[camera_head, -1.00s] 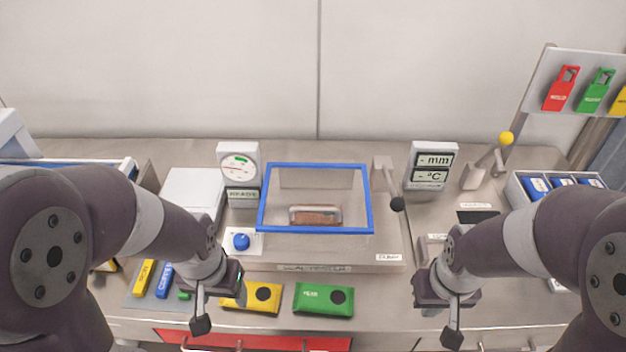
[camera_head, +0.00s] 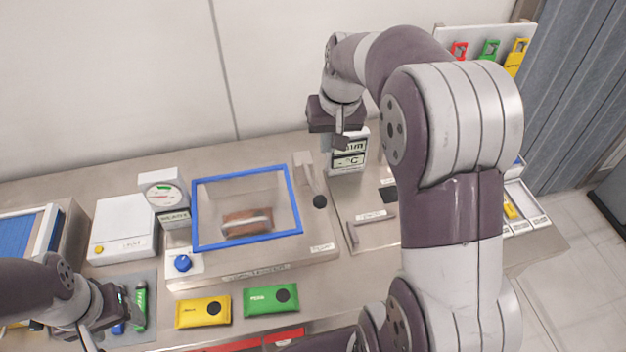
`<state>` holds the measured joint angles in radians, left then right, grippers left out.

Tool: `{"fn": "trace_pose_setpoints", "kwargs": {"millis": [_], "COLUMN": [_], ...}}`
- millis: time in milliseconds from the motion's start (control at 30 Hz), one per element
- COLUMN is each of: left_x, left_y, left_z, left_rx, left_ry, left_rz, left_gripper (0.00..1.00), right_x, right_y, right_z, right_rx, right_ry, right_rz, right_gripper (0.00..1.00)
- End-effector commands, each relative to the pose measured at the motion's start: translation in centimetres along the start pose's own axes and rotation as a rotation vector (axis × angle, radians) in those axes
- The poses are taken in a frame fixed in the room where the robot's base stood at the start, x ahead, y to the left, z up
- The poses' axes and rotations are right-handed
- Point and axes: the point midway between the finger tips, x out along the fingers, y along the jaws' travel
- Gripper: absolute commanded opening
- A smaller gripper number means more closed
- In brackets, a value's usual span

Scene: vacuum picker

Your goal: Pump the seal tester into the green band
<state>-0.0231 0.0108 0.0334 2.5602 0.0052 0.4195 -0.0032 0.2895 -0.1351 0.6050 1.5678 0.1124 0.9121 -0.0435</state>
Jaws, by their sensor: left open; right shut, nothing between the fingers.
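The seal tester's clear chamber (camera_head: 246,205) has a blue frame, and a brown pack (camera_head: 248,222) lies inside. Its dial gauge (camera_head: 163,193) stands at its left, with a green band near the top; the needle is too small to read surely. A blue knob (camera_head: 183,263) sits in front of the gauge. A grey lever with a black ball end (camera_head: 320,201) is at the chamber's right, tilted toward the front. My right gripper (camera_head: 340,141) is shut and empty, above and behind the lever, near the mm/°C display. My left gripper (camera_head: 118,304) is open at lower left.
The mm/°C display (camera_head: 349,152) stands right of the lever, partly covered by my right gripper. A yellow pouch (camera_head: 203,312) and a green pouch (camera_head: 271,300) lie in front of the tester. A green stick (camera_head: 140,306) lies beside my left gripper. Coloured tags hang at back right.

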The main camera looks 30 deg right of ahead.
Motion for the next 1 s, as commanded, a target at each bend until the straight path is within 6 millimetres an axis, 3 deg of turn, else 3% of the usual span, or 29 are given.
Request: {"fn": "trace_pose_setpoints", "kwargs": {"millis": [267,700,1000], "left_x": [-0.4,-3.0,-4.3], "left_y": [0.0,0.0,0.0], "left_z": [-0.1,-0.4,-0.5], "left_rx": [0.000,0.000,0.000], "left_ry": [0.000,0.001,0.000], "left_rz": [0.000,0.000,0.000], "left_gripper": [0.64,0.64,0.64], "right_x": [1.0,10.0,12.6], "right_y": [0.0,0.0,0.0], "right_z": [0.0,0.1,2.6], "right_rx": [0.000,-0.001,0.000], "right_ry": [-0.003,-0.004,0.001], "right_rz": [0.000,0.001,0.001], "right_gripper": [0.00,0.00,0.00]}}
